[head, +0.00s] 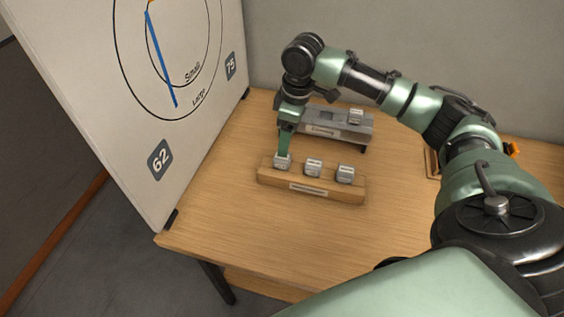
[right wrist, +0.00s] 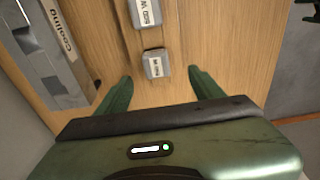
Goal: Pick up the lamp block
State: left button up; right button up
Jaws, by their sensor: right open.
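Three small pale grey blocks sit in a row on the wooden rack (head: 265,178) in the head view: a left block (head: 282,162), a middle block (head: 313,167) and a right block (head: 345,174). Their labels are too small to read, so I cannot tell which is the lamp block. My right gripper (head: 283,152) is at the left block, partly covering it. In the right wrist view, its open fingers (right wrist: 160,82) stand apart, with a small labelled block (right wrist: 154,66) just beyond and between the tips. A second block (right wrist: 145,12) is at the top edge. My left gripper is not in view.
A grey rack (head: 345,130), labelled Cooling in the right wrist view (right wrist: 50,60), stands behind the wooden one and carries another block (head: 356,116). A white board (head: 180,130) with curves and numbers stands at the table's left edge. The table front (head: 225,225) is clear.

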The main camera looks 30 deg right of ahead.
aim_at(281, 163)
jog(key=shift+w+d+f+b, duration=0.2)
jog(key=shift+w+f, duration=0.1)
jog(key=shift+f, duration=0.25)
jog(key=shift+w+d+f+b, duration=0.15)
jog(key=shift+w+f+b, duration=0.1)
jog(key=shift+f, duration=0.3)
jog(key=shift+w+f+p, duration=0.25)
jog(key=shift+f+p, duration=0.1)
jog(key=shift+f, duration=0.55)
jog(key=shift+a+f, duration=0.1)
jog(key=shift+f, duration=0.2)
jog(key=f+p, duration=0.1)
jog(key=f, duration=0.1)
jog(key=a+f, duration=0.1)
jog(key=f, duration=0.1)
jog(key=shift+f+p, duration=0.2)
jog(key=shift+p, duration=0.2)
jog(key=shift+w+f, duration=0.1)
jog(key=shift+f, duration=0.2)
jog(key=shift+r, duration=0.1)
jog(key=shift+c, duration=1.2)
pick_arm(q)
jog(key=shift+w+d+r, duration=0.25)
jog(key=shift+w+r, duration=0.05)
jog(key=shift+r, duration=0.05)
pick_arm(e)
jog(key=c, duration=1)
